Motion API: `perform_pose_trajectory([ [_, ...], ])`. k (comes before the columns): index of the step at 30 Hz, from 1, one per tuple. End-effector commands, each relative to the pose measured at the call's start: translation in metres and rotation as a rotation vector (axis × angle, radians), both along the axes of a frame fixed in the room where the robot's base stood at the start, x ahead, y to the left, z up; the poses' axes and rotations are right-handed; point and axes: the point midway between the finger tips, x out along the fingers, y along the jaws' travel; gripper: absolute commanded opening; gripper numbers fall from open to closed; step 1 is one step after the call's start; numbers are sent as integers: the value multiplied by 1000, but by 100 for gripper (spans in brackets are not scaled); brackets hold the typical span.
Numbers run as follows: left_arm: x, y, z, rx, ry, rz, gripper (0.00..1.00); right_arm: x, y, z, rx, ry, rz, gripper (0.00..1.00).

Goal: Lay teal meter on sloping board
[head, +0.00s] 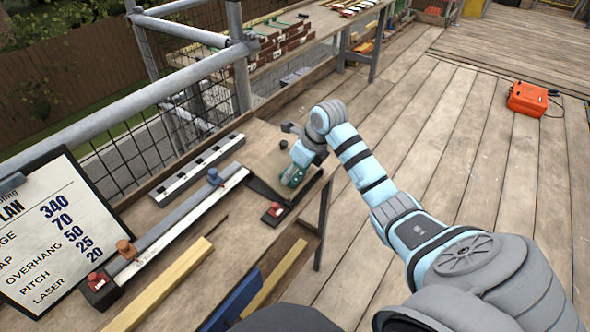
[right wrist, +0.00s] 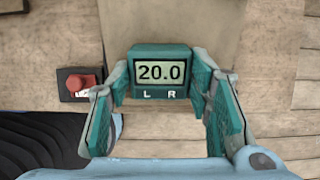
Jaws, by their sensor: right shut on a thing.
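My right gripper (head: 298,170) is shut on the teal meter (head: 291,177) at the far right end of the workbench. In the right wrist view the meter (right wrist: 161,71) sits between the two teal-padded fingers, its display facing the camera and reading 20.0. A plain tan board (right wrist: 190,22) lies behind the meter in that view and seems to be the sloping board. The arm hides much of it in the head view, and I cannot tell whether the meter touches it. My left gripper is not in view.
A red-knobbed block (head: 273,213) stands just left of the meter. A long rail (head: 180,227) with clamps, a slotted bar (head: 198,168) and a yellow wood strip (head: 160,288) lie on the bench. A clipboard (head: 52,235) is at left. An orange case (head: 527,99) stands on the open deck.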

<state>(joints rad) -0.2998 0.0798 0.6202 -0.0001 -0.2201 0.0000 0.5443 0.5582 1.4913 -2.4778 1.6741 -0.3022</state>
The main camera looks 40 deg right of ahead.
Motion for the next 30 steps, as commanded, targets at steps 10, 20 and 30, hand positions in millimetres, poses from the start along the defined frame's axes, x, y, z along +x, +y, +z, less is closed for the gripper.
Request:
perform_pose_trajectory([
  [10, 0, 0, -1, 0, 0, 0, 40, 0, 0, -2, 0, -1, 0, 11],
  [20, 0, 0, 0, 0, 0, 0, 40, -3, -1, -3, 0, -1, 0, 11],
  [30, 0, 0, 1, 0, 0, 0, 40, -6, -2, -4, 0, -1, 0, 48],
])
